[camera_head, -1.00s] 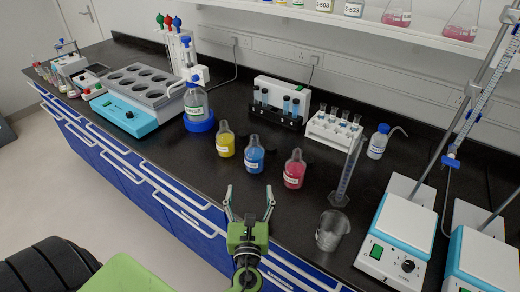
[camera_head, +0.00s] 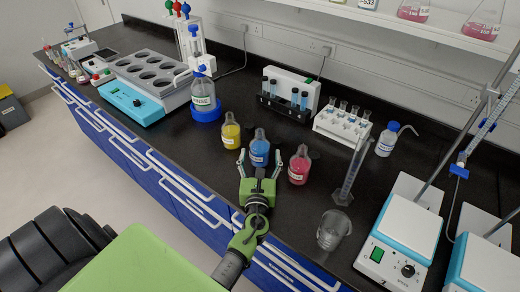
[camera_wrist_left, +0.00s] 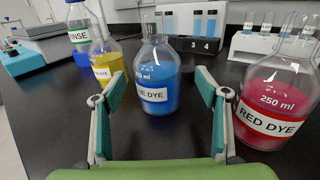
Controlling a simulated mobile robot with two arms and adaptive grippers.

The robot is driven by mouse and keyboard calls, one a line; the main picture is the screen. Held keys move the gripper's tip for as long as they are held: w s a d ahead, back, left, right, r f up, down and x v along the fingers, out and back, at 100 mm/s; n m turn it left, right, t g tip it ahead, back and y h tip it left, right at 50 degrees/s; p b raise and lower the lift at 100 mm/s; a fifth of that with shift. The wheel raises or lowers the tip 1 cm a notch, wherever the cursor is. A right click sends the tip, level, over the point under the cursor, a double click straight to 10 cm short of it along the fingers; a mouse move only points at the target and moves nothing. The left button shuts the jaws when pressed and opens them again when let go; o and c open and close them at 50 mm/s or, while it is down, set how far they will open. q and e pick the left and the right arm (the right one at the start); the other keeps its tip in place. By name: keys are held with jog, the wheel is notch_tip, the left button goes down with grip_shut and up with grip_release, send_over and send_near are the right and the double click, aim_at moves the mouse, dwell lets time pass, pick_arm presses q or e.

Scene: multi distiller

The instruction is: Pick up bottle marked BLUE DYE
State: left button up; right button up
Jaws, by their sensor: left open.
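The bottle marked BLUE DYE (camera_head: 259,150) stands upright on the black bench, between a yellow bottle (camera_head: 231,133) and a red bottle (camera_head: 299,166). In the left wrist view the blue bottle (camera_wrist_left: 157,80) is straight ahead, its label partly readable as "UE DYE". My left gripper (camera_head: 259,163) is open, with its fingers on either side of the front of the blue bottle. In the left wrist view the fingers (camera_wrist_left: 158,100) show a gap to the bottle on both sides. My right gripper is not in view.
The RED DYE bottle (camera_wrist_left: 273,105) stands close to the right finger, and the yellow bottle (camera_wrist_left: 104,62) is behind the left finger. A glass beaker (camera_head: 332,230) and a graduated cylinder (camera_head: 348,175) stand to the right.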

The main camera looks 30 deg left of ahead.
aim_at(260, 148)
pick_arm(q)
jog(key=x, duration=0.4)
jog(key=shift+a+f, duration=0.1)
jog(key=shift+f, duration=0.1)
jog(key=shift+s+r, duration=0.1)
jog(key=shift+s, duration=0.05)
jog(key=shift+c, duration=1.4)
jog(key=c, duration=1.3)
jog(key=shift+r, duration=0.1)
